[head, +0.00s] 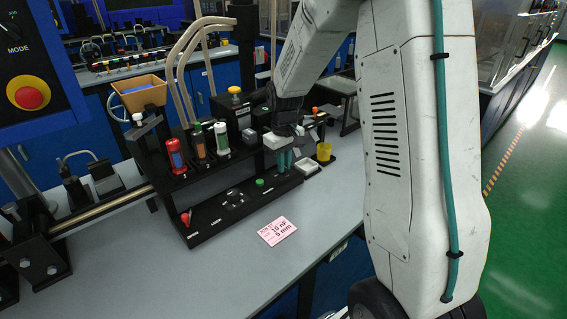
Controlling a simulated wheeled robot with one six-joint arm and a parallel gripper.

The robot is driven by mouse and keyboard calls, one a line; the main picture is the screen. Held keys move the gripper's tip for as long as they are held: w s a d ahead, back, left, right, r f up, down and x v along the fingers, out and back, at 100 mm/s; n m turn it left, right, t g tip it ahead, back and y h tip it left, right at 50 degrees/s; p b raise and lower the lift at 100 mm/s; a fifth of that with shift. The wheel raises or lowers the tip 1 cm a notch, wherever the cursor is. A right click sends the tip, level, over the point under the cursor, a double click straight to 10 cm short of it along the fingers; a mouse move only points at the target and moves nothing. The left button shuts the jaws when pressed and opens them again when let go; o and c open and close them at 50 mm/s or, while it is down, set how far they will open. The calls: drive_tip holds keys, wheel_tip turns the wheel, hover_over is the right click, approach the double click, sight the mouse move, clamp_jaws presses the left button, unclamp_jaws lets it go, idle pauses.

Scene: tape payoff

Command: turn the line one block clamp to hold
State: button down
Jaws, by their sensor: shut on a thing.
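My gripper (285,158) points down at the right end of a low black panel (215,222) on the grey bench. Its teal fingertips are close together, shut on a small part there that I take to be the line one block clamp. The fingers hide that part, so its shape and which way it is turned cannot be told. Along the same panel are a red-tipped lever (186,217) at the left end, a black knob (233,195) in the middle and a green button (260,182). The panel's white labels are too small to read surely.
A white tray (306,167) and a yellow cup (324,151) stand right of my gripper. A pink card (277,231) lies in front; bare bench surrounds it.

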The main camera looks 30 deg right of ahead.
idle(0.3)
drive_tip(key=c, duration=1.5)
unclamp_jaws()
wheel_tip(320, 180, up, 8)
drive_tip(key=shift+f, duration=0.1)
